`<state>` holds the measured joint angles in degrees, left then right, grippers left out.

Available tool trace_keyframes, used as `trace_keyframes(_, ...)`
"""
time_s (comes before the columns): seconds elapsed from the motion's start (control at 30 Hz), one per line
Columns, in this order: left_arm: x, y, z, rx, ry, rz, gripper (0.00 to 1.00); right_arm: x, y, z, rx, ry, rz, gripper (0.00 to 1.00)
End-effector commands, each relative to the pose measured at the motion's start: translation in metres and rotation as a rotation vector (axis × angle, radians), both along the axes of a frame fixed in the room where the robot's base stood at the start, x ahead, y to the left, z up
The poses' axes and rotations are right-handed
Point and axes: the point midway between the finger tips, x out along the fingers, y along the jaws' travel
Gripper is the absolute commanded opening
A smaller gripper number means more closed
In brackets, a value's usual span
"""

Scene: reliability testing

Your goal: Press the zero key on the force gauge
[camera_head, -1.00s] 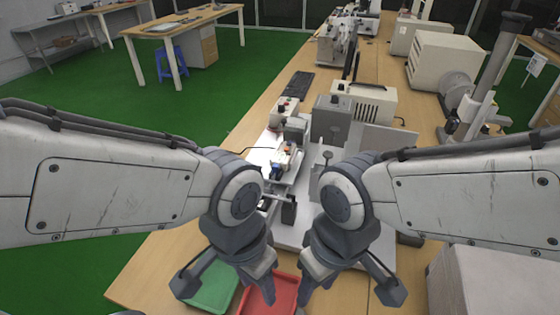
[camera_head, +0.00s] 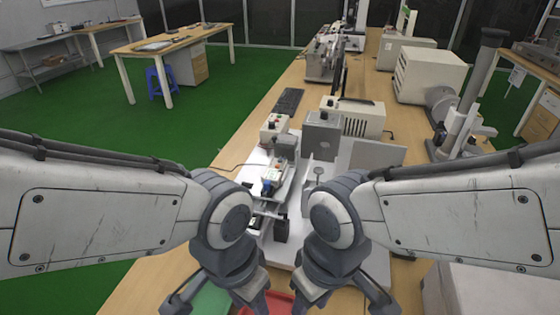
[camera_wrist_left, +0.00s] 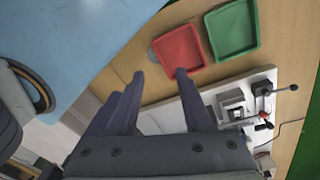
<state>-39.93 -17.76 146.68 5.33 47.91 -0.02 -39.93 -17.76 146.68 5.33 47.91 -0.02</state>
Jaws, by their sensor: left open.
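A small white-and-blue device (camera_head: 273,180), which looks like the force gauge, sits on a test stand on the white base plate (camera_head: 292,249) at mid-bench. Its keys are too small to make out. My left gripper (camera_head: 220,302) is open and empty, nearer than the stand, low in the head view. The left wrist view shows its fingers apart (camera_wrist_left: 160,88) over the bench, with part of the stand (camera_wrist_left: 236,104) to their right. My right gripper (camera_head: 338,303) is open and empty to the right of the left one, its tips near the lower picture edge.
A red tray (camera_wrist_left: 179,56) and a green tray (camera_wrist_left: 231,29) lie at the bench's near end. A grey box (camera_head: 322,135), a beige instrument (camera_head: 352,117) and a keyboard (camera_head: 288,101) stand behind the stand. A metal column (camera_head: 470,105) rises at the right.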

Motion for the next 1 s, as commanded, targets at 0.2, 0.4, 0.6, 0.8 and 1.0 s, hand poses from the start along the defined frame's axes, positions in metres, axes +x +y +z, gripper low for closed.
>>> trace_keyframes(0.2,0.0000,0.0000,0.0000,0.000,0.000,0.000,0.27,0.0000,0.0000,0.0000,0.000,0.000,0.000,0.50)
trace_keyframes(0.4,0.0000,0.0000,0.0000,0.000,0.000,0.000,0.00,0.0000,0.0000,0.0000,0.000,0.000,0.000,0.50)
trace_keyframes(0.6,0.0000,0.0000,0.0000,0.000,0.000,0.000,0.00,0.0000,0.0000,0.0000,0.000,0.000,0.000,0.50)
trace_keyframes(0.8,0.0000,0.0000,0.0000,0.000,0.000,0.000,0.00,0.0000,0.0000,0.0000,0.000,0.000,0.000,0.50)
trace_keyframes(1.0,0.0000,0.0000,0.0000,0.000,0.000,0.000,0.00,0.0000,0.0000,0.0000,0.000,0.000,0.000,0.50)
